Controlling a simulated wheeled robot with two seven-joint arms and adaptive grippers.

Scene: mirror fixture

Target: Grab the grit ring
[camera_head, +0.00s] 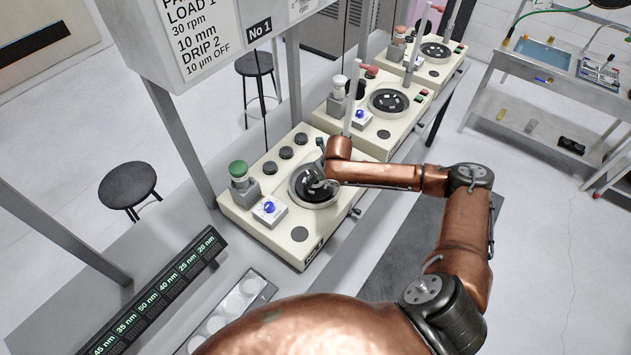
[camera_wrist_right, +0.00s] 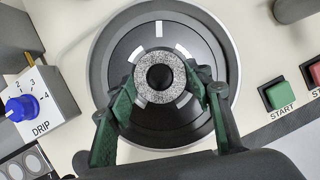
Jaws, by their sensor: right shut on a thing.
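The grit ring (camera_wrist_right: 160,57) is a grey speckled ring with a dark round centre, in the middle of the right wrist view. It lies over the black plate (camera_wrist_right: 160,28) with white marks, inside the round bowl of the nearest polishing machine (camera_head: 258,222). My right gripper (camera_wrist_right: 161,82) has its green fingers on the left and right sides of the ring and is shut on it. Whether the ring rests on the plate or is slightly raised, I cannot tell. In the head view the right gripper (camera_head: 318,182) is over the bowl, and the ring is too small to make out. My left gripper is not in view.
A blue DRIP knob (camera_wrist_right: 19,107) and a green START button (camera_wrist_right: 279,95) flank the bowl. A green-capped bottle (camera_head: 239,172) stands on the machine. More machines (camera_head: 385,108) stand behind in a row. A tray with pale discs (camera_head: 232,305) lies in front.

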